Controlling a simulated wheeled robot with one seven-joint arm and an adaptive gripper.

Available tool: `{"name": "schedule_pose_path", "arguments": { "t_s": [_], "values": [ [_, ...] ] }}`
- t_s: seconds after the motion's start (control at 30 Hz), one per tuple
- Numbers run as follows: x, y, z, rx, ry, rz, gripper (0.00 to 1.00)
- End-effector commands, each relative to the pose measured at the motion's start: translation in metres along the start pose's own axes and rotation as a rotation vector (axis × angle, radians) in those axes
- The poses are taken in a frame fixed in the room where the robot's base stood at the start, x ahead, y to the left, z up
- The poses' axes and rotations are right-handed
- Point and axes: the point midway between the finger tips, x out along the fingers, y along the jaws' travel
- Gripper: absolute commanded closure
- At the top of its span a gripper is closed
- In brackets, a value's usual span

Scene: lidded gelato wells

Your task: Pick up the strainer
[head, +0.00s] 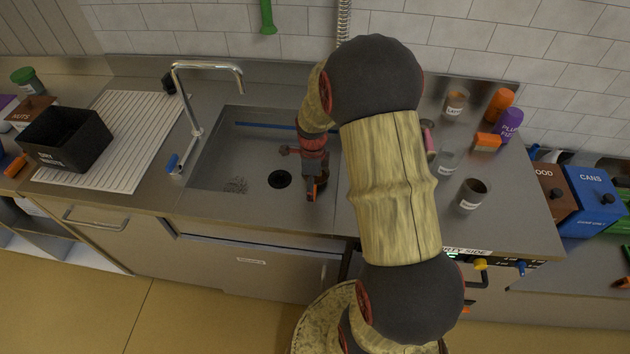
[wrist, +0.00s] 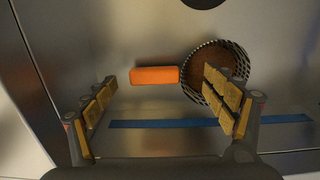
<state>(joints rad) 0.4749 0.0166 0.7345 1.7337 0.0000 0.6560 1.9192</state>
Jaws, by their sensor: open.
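The strainer lies in the sink. In the wrist view it has a round dark mesh bowl (wrist: 188,88) with a brown inside and a thick orange handle (wrist: 154,76) pointing left. My gripper (wrist: 167,102) is open and empty. The handle shows between and beyond its two fingers, and the right finger overlaps the bowl in the picture. I cannot tell how far the fingertips are from the handle. In the head view my gripper (head: 314,189) is low in the sink's right part, where it and my arm hide most of the strainer.
A tall faucet (head: 190,110) stands left. Several cups, including one brown-filled cup (head: 472,194), stand on the right counter.

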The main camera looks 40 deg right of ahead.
Motion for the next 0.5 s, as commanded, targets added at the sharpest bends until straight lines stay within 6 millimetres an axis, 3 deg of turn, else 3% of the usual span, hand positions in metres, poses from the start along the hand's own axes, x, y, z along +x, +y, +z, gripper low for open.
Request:
{"name": "schedule_pose_path", "arguments": {
  "t_s": [0.03, 0.13, 0.4, 0.5],
  "values": [
    [0.013, 0.001, -0.001, 0.0, 0.001, 0.003, 0.16],
    [0.024, 0.001, -0.001, -0.001, 0.001, 0.003, 0.16],
    [0.024, 0.0, 0.0, -0.002, 0.0, 0.0, 0.16],
    [0.024, 0.0, 0.0, -0.002, 0.0, 0.001, 0.22]
  ]
}}
